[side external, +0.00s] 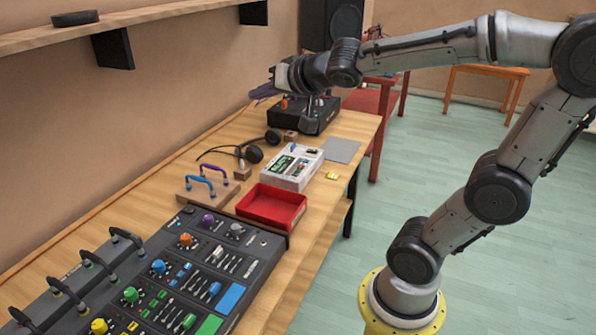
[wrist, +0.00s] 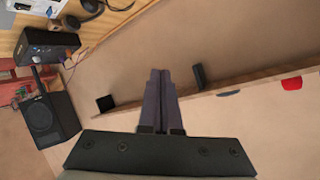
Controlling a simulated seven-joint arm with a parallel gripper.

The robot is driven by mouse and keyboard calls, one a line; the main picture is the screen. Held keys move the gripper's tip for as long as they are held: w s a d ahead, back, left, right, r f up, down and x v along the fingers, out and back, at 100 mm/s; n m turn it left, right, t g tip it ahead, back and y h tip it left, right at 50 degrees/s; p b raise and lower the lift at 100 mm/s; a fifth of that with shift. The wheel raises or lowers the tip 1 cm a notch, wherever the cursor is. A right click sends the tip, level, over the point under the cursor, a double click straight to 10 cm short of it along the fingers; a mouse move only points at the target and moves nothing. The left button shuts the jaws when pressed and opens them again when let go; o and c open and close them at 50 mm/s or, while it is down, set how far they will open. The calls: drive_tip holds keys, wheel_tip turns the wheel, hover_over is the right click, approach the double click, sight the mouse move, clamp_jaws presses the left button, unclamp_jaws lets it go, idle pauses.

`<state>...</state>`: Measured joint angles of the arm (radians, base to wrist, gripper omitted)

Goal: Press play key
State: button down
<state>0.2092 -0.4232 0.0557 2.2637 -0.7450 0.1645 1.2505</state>
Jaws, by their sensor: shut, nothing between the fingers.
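A white tape-player-like device (side external: 292,165) with a dark green window and small keys lies on the wooden table. Its edge shows at the top left of the wrist view (wrist: 38,5). Which key is play is too small to tell. My gripper (side external: 258,94) is up near the wall, above the far part of the table, well apart from the device. Its purple fingers (wrist: 160,72) are shut together and empty in the wrist view, pointing toward the wall and shelf.
A red tray (side external: 272,207), headphones (side external: 262,146), a grey mixer (side external: 190,270) and a black box (side external: 305,115) share the table (side external: 350,127). A black speaker (side external: 330,22) stands behind. A shelf (side external: 150,15) juts from the wall. Open floor lies right.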

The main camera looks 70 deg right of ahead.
drive_tip(key=w+d+f+m, duration=0.1)
drive_tip(key=w+d+f, duration=0.1)
drive_tip(key=w+d, duration=0.3)
drive_tip(key=m+g, duration=0.4)
hover_over(298, 171)
wheel_tip(298, 171, down, 20)
drive_tip(key=shift+s+a+f, duration=0.15)
drive_tip(key=shift+s, duration=0.25)
drive_tip(key=shift+f, duration=4.4)
drive_tip(key=shift+f, duration=0.15)
drive_tip(key=shift+f, duration=0.25)
